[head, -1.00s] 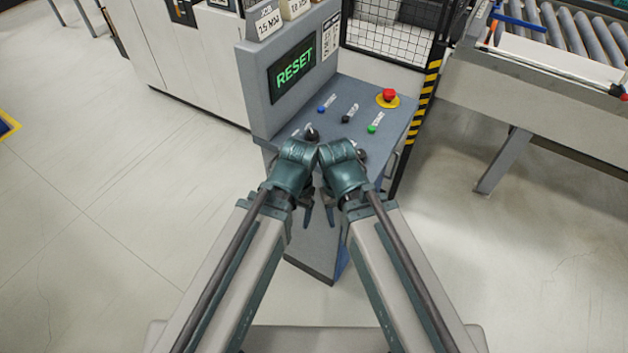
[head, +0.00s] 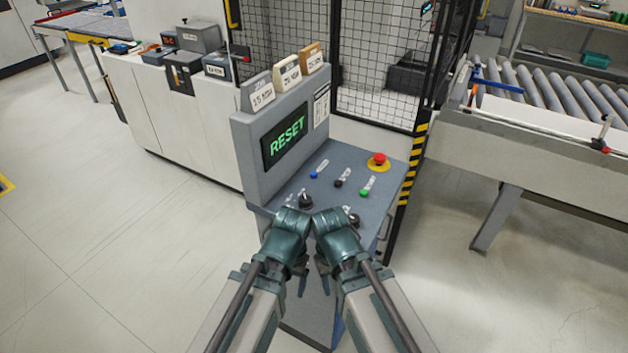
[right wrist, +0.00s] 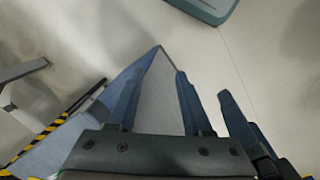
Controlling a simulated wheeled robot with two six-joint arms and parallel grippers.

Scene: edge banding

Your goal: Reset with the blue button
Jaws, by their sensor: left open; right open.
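The blue button (head: 313,175) is on the sloped top of the grey-blue control console (head: 345,165), below a screen (head: 286,141) that reads RESET in green. My left gripper (head: 302,282) is open and empty, low in front of the console, below and nearer than the button. My right gripper (head: 326,272) is beside it, also low in front of the console; in the right wrist view its open fingers (right wrist: 157,85) hold nothing. Neither gripper touches the button. The button does not show in the right wrist view.
The console also carries a black button (head: 338,183), a green button (head: 364,192), a red emergency stop (head: 379,160) on yellow and dark knobs (head: 306,201). A mesh fence (head: 375,65) and striped post (head: 412,165) stand behind. A roller conveyor (head: 550,100) is at right. Left floor is clear.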

